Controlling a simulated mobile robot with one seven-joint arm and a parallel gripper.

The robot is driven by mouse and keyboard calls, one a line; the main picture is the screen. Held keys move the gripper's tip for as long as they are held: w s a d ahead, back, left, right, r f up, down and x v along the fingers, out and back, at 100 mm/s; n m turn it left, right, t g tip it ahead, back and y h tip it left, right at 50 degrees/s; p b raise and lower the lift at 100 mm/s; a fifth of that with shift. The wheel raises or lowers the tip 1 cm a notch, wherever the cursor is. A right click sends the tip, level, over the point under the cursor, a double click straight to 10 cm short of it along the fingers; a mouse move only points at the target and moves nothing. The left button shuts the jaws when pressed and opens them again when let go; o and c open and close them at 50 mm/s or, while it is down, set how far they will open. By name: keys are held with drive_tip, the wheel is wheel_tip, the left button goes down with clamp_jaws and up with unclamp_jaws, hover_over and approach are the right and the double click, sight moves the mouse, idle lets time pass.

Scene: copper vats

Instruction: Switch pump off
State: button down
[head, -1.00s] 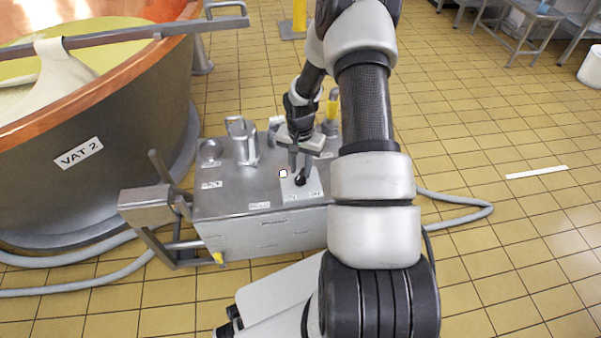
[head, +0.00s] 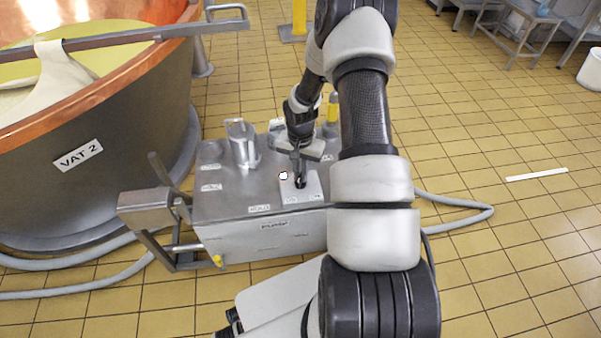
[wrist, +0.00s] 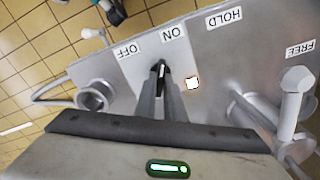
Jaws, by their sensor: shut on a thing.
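The pump box (head: 225,200) is a grey metal cabinet with a plate marked PUMP on its front. On its top, a pale switch plate (head: 314,188) carries a small black switch lever (head: 301,183). My gripper (head: 299,174) comes down from above with its fingers closed around the lever. The wrist view shows the black lever (wrist: 162,73) between the fingertips (wrist: 161,88), with the ON label (wrist: 172,37) and OFF label (wrist: 127,50) just beyond. The lever appears nearer ON; the fingers hide part of it.
Upright metal fittings (head: 242,145) stand on the box top, near a HOLD label (wrist: 223,19) and a FREE label (wrist: 314,49). The copper vat (head: 95,150), marked VAT 2, is at left. Grey hoses (head: 470,215) lie on the tiled floor. Open floor is at right.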

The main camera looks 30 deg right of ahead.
sight(300, 176)
drive_tip(key=shift+n, duration=0.3)
drive_tip(key=n, duration=0.5)
drive_tip(key=n+p, duration=0.1)
drive_tip(key=n, duration=0.5)
idle(0.4)
drive_tip(key=c, duration=1.8)
unclamp_jaws()
drive_tip(key=shift+c, duration=0.2)
wheel_tip(300, 176, up, 17)
drive_tip(key=p, duration=0.4)
drive_tip(key=shift+r, duration=0.2)
